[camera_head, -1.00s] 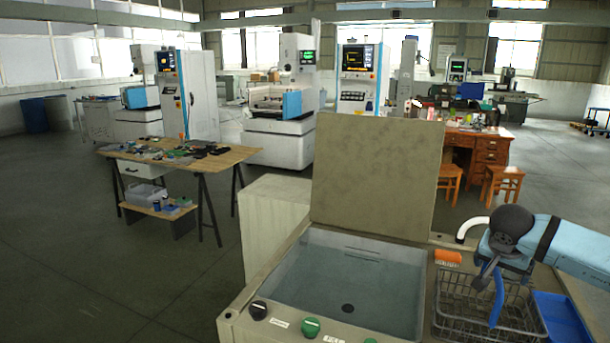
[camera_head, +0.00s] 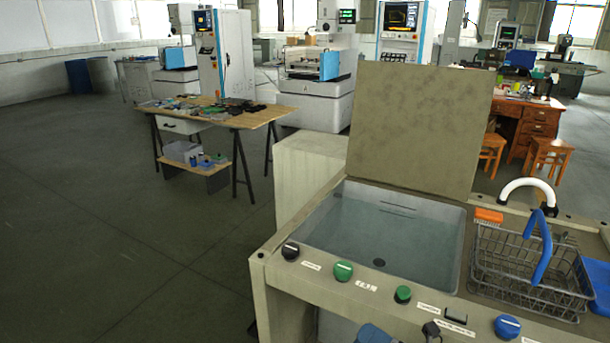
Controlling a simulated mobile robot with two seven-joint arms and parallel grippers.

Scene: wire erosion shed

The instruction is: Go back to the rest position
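Neither of my grippers shows clearly. A light blue piece (camera_head: 375,335) at the bottom edge looks like part of my arm. A small dark shape (camera_head: 432,330) beside it may be the tip of my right gripper, but it is cut off, and its fingers cannot be made out. My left gripper is out of view. The wire basket (camera_head: 530,275) with its blue handle (camera_head: 542,250) stands on the right of the washing station, with no gripper at it.
The open-lidded basin (camera_head: 385,225) holds clear liquid. Knobs line its front, including a green knob (camera_head: 343,271) and a blue knob (camera_head: 507,327). An orange brush (camera_head: 489,216) lies behind the basket and a blue tray (camera_head: 600,280) beside it. Floor at left is clear.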

